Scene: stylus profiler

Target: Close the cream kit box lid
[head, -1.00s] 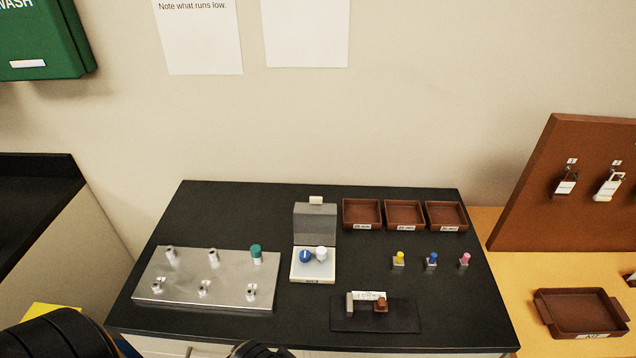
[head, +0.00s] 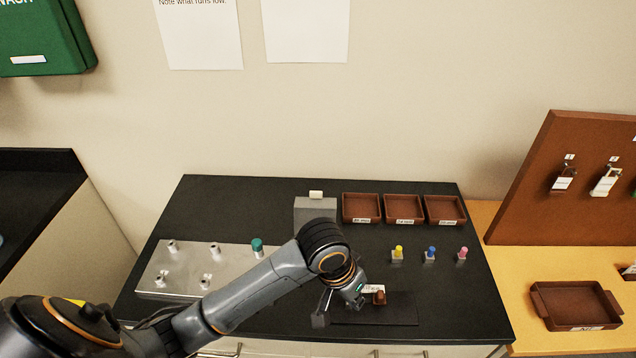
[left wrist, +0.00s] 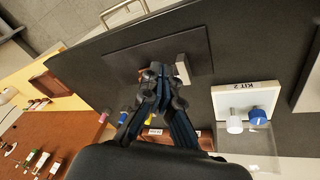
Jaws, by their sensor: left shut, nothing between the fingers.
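The cream kit box (left wrist: 235,98), labelled KIT 2, shows in the left wrist view with a white knob (left wrist: 234,125) and a blue knob (left wrist: 258,117) in it. Its see-through grey lid (head: 314,210) stands up open at the back of the box; it also shows in the left wrist view (left wrist: 252,150). In the head view my left arm hides the box body. My left gripper (head: 357,302) is shut and empty, over the dark mat to the front right of the box. Its fingertips (left wrist: 158,73) are apart from the box and lid. My right gripper is not in view.
On the dark mat (head: 402,310) are a brown block (head: 379,298) and a grey post (left wrist: 183,68) close to my left fingertips. Brown trays (head: 361,207) stand behind, coloured pegs (head: 430,256) to the right. A metal plate (head: 180,262) lies left, under my arm.

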